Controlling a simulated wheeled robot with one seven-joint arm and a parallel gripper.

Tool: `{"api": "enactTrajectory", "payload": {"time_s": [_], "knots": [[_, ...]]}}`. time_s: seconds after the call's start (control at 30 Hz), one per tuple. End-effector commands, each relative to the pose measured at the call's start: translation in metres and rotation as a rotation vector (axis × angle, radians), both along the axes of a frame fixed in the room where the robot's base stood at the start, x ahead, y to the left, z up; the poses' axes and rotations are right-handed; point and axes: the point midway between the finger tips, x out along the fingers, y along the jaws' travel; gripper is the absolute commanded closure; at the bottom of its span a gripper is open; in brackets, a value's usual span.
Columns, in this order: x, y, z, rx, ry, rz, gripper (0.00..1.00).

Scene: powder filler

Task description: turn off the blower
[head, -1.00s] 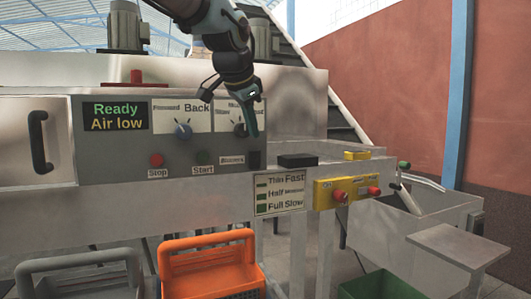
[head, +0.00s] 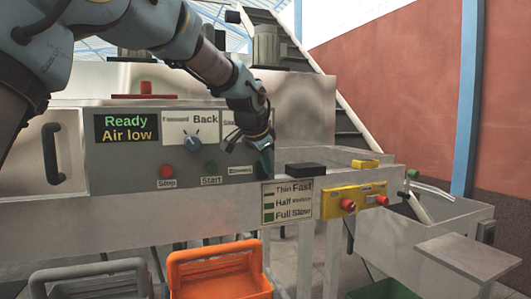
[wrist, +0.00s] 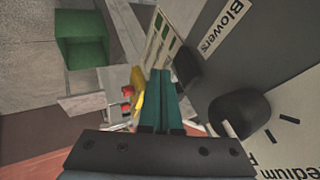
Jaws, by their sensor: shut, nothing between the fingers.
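The "Blowers" label (head: 240,170) is on the grey control panel (head: 105,170), and it shows large in the wrist view (wrist: 222,28). A dark switch (wrist: 187,66) sits beside this label in the wrist view. In the head view my gripper hides the switch. My gripper (head: 266,165) is shut and empty, pointing down in front of the panel's right end. In the wrist view its teal fingers (wrist: 161,75) lie together, with their tips just beside the dark switch. I cannot tell whether they touch it, nor which way the switch is set.
A dark knob (wrist: 240,112) sits close to my fingers. A black box (head: 305,169) and a yellow control box (head: 353,199) stand to the right.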

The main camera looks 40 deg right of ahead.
Motion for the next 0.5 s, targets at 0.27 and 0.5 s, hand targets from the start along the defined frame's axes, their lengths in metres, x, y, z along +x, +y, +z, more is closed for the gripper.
{"api": "enactTrajectory", "payload": {"time_s": [0.27, 0.5], "knots": [[0.022, -0.008, 0.005, -0.001, 0.000, 0.001, 1.00], [0.023, -0.008, 0.004, 0.000, 0.000, 0.000, 1.00]]}}
